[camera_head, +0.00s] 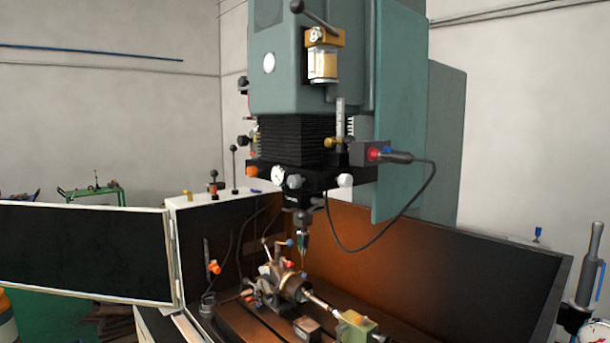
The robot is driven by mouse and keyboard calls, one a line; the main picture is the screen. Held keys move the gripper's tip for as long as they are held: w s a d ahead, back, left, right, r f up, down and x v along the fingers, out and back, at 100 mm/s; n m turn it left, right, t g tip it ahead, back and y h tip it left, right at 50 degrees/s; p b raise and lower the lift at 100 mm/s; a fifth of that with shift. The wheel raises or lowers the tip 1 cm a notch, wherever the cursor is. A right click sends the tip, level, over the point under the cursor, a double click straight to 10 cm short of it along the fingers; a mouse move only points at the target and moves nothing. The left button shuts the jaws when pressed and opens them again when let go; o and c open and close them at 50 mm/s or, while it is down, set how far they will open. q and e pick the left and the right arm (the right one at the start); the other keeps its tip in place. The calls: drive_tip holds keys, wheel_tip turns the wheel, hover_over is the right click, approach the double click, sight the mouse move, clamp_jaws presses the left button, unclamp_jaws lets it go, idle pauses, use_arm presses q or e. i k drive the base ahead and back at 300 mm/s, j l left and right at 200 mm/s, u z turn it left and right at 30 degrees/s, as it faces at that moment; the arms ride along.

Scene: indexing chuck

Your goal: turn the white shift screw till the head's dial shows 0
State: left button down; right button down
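The machine head (310,70) is a large teal block with a black bellows below it. Under the bellows is a dark carriage with a small round white dial (279,172) on its front; its reading is too small to make out. I cannot tell which of these is the shift screw. A plain white disc (268,63) is higher on the head. Neither of my grippers shows.
An orange knob (252,171) is left of the dial. A dark grey box (370,153) with a black cable hangs at the right. Below stands a chuck (293,283) on the machine bed. An open black panel (85,252) spreads left.

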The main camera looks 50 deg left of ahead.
sight(344, 180)
drive_tip(key=u, duration=1.4)
